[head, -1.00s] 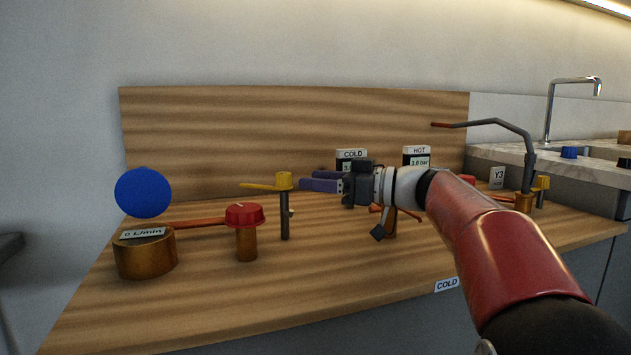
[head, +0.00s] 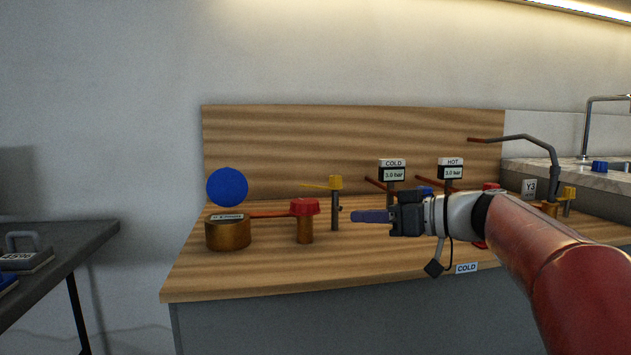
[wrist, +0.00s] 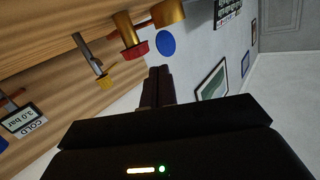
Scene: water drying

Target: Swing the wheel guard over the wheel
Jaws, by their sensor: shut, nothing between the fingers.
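No part is labelled as wheel or guard, so I cannot tell for sure which they are.
A blue disc (head: 227,187) stands above a brass cylinder (head: 228,236), joined to the knob's post by an orange pipe. COLD (head: 392,171) and HOT (head: 450,170) gauges stand behind my gripper. A bent grey pipe (head: 552,165) rises at right. A dark table (head: 75,238) stands at left.

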